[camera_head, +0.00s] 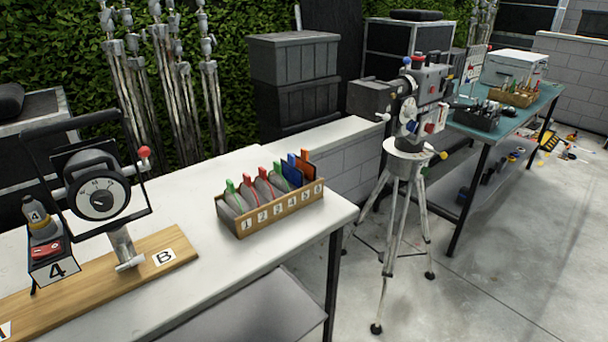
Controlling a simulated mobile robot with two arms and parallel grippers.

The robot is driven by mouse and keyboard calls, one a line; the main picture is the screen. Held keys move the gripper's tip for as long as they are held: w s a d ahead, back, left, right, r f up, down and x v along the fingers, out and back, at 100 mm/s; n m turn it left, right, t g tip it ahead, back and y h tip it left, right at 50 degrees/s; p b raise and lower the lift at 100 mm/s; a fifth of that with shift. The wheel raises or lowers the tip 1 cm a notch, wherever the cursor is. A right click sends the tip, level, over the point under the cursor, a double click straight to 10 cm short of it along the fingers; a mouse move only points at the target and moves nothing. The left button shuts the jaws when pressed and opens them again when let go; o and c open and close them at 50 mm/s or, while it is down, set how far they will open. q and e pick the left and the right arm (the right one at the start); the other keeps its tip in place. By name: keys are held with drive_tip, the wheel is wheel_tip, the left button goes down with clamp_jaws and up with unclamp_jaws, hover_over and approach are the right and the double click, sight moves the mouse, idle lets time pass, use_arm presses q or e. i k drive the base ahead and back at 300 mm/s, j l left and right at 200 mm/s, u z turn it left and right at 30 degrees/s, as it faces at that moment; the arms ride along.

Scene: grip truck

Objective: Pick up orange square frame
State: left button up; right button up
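An orange square frame (306,160) stands upright at the right end of a wooden rack (270,214). Only its upper part shows above the rack's front wall. A blue frame (292,168) stands just left of it. Farther left in the rack are items with green and red tops (248,182). The rack's front carries a row of number labels. It sits on a white table (215,262) near its right edge. Neither of my grippers is in view.
A wooden board (105,275) with a mounted dial device (98,198) is on the table's left part. A camera on a tripod (402,165) stands to the right of the table. A green-topped bench (510,115) is farther back. The white tabletop in front of the rack is clear.

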sight(309, 169)
drive_tip(key=i+l, duration=0.15)
drive_tip(key=l, duration=0.2)
drive_tip(key=i+l, duration=0.1)
drive_tip(key=l, duration=0.3)
drive_tip(key=i+l, duration=0.15)
drive_tip(key=l, duration=0.2)
drive_tip(key=i+l, duration=0.15)
drive_tip(key=l, duration=0.25)
